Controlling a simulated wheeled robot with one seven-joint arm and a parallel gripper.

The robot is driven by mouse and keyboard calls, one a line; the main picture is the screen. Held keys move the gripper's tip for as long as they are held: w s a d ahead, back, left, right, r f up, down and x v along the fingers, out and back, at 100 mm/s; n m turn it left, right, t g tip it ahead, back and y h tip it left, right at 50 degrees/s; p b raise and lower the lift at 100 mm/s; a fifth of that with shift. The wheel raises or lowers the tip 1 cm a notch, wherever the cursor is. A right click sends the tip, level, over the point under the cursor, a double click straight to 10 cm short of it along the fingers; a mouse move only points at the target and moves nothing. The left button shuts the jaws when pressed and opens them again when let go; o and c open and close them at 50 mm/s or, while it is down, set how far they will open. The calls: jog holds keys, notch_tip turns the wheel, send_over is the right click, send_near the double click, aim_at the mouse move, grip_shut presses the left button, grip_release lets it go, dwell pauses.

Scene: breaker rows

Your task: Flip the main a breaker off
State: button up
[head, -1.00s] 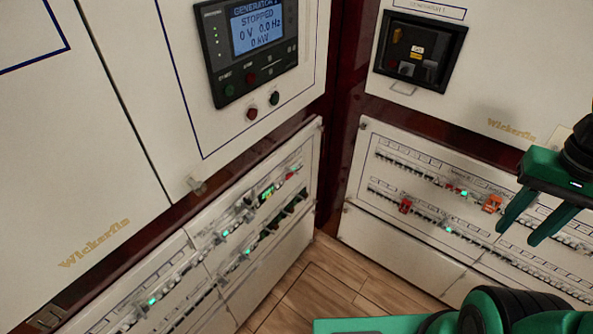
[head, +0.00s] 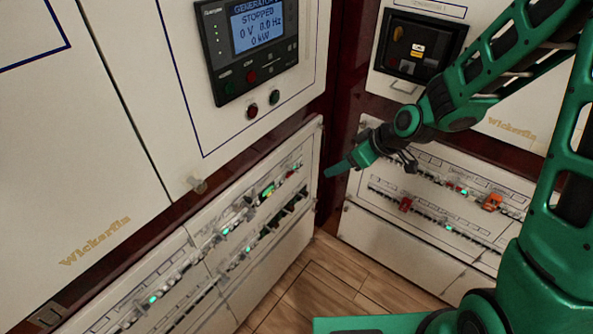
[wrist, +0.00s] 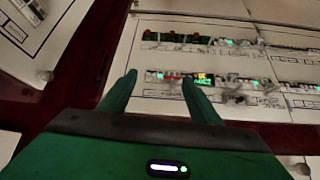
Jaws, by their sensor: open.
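My gripper (head: 338,168) is open and empty, in front of the corner between the two panels and pointing left towards the left panel's breaker rows (head: 232,227). In the wrist view my gripper's two fingers (wrist: 159,78) stand apart, below rows of breakers on a white panel. One row there has red parts and a yellow-green part (wrist: 201,79) close to the right fingertip. No finger clearly touches a breaker. The labels are too small to read, so I cannot tell which breaker is main a.
A generator display (head: 258,30) reading STOPPED is above the left rows. The right panel has more breaker rows, with orange-red parts (head: 405,204). A black recessed unit (head: 418,47) is above it. Wooden floor (head: 320,280) is clear between the panels.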

jog(key=n+y, duration=0.1)
jog(key=y, duration=0.1)
send_near(296, 170)
jog(key=shift+t, duration=0.3)
jog(key=x, duration=1)
jog(key=shift+s+f, duration=0.1)
jog(key=shift+s, duration=0.1)
jog(key=shift+d, duration=0.1)
jog(key=c, duration=1)
jog(key=shift+c, duration=0.2)
